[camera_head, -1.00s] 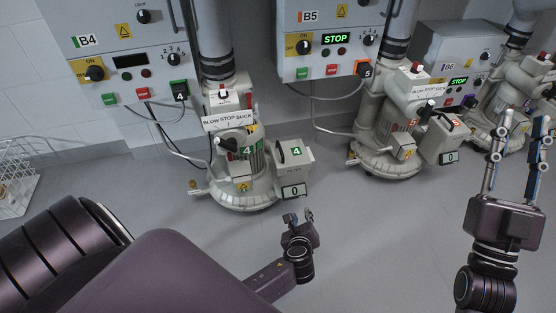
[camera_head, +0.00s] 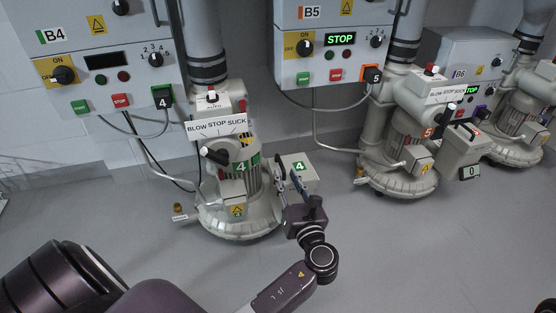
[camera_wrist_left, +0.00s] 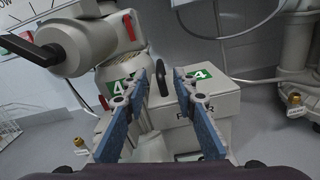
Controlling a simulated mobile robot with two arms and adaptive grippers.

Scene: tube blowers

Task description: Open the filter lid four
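Filter box four (camera_head: 304,183) is a pale box with a green "4" label, right of blower four (camera_head: 236,200). Its lid (camera_wrist_left: 212,80) appears down, with a curved black handle (camera_wrist_left: 147,62) standing up in the left wrist view. My left gripper (camera_head: 274,184) is at the box's near left side in the head view, hiding part of it. In the wrist view its two blue-padded fingers (camera_wrist_left: 170,72) are apart with nothing held between them. My right gripper is out of view.
Blower four's black lever (camera_head: 213,155) and BLOW STOP SUCK plate (camera_head: 217,126) are close to the left gripper. Panel B4 (camera_head: 108,60) hangs behind. Blower five (camera_head: 398,170) and its filter box (camera_head: 455,150) stand right. The front floor is clear.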

